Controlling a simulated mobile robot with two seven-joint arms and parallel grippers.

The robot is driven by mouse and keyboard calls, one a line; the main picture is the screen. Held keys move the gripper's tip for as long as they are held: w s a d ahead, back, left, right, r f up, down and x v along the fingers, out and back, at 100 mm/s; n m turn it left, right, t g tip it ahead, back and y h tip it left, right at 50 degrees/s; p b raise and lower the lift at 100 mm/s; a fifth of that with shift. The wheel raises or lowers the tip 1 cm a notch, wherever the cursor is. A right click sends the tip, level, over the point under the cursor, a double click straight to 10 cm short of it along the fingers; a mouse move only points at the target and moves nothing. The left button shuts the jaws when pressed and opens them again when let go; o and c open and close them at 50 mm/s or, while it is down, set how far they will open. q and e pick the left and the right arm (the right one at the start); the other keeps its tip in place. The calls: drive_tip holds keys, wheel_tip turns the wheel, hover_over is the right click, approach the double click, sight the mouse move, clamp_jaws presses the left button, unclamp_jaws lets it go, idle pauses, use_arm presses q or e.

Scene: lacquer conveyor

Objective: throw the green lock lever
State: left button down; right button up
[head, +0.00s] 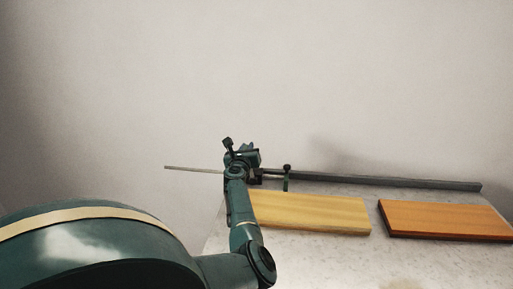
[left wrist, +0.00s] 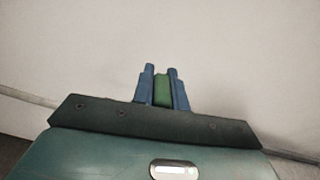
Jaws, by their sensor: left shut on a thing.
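In the left wrist view, the two blue fingers of my left gripper (left wrist: 162,72) are closed on a green piece, the green lock lever (left wrist: 162,90). The lever stands between the fingers and touches both sides; its lower part is hidden by the dark edge of the hand. In the head view, my left gripper (head: 242,157) is at the back left end of the table, at the left part of the rail, and hides the held lever. My right gripper is not in view.
A long grey rail (head: 390,182) runs along the table's back edge. A dark green post with a black knob (head: 287,182) stands right of my gripper. A thin rod (head: 194,169) sticks out left. A yellow board (head: 315,212) and an orange board (head: 440,218) lie on the pale table (head: 330,262).

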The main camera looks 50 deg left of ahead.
use_arm(q)
drive_tip(key=shift+s+a+f+n+p, duration=0.15)
drive_tip(key=shift+s+a+f+n, duration=0.15)
drive_tip(key=shift+s+a+n, duration=0.4)
drive_tip(key=shift+s+a+f+n+p, duration=0.25)
drive_tip(key=shift+a+n, duration=0.25)
drive_tip(key=shift+n, duration=0.4)
drive_tip(key=shift+s+a+f+n+p, duration=0.1)
drive_tip(key=shift+s+a+f+n, duration=0.25)
drive_tip(key=shift+s+a+n, duration=0.35)
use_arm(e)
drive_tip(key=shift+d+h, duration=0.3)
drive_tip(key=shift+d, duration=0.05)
use_arm(q)
drive_tip(key=shift+w+d, duration=0.1)
drive_tip(key=shift+w, duration=0.05)
drive_tip(key=c, duration=1.4)
unclamp_jaws()
drive_tip(key=shift+f, duration=0.1)
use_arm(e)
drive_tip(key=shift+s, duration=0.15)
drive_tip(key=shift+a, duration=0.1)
